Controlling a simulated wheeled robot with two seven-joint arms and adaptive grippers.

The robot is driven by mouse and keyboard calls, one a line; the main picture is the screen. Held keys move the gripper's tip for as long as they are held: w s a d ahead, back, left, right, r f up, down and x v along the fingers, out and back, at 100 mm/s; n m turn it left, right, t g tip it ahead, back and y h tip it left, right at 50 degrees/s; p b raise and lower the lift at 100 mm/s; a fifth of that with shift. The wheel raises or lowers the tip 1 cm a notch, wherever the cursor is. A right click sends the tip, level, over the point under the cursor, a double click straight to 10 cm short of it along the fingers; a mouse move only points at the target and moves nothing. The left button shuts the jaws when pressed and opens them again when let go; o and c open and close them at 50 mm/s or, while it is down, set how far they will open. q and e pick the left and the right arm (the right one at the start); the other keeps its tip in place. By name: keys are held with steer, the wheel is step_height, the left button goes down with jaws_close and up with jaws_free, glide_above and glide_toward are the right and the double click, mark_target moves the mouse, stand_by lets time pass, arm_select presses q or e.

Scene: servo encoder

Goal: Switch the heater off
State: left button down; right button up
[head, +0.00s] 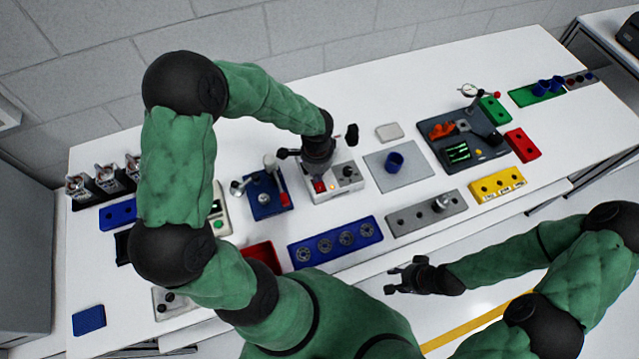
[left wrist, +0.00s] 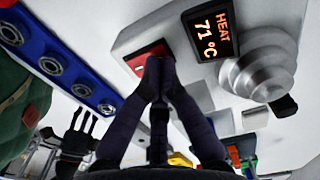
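The heater (head: 352,188) is a light grey box near the middle of the table. Its red rocker switch (head: 320,186) shows also in the left wrist view (left wrist: 140,60), with a white mark on it. My right gripper (head: 393,278) is open and empty, in front of the table's front edge.
A blue strip with several bearings (head: 336,241) lies in front of the heater. A blue fixture (head: 262,195) stands to its left.

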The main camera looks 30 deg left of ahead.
arm_select(q)
steer(key=shift+f, duration=0.4)
steer(key=shift+r+p, duration=2.5)
steer(key=shift+r, duration=1.1)
steer(key=shift+s+f, duration=0.1)
steer(key=shift+f, duration=0.05)
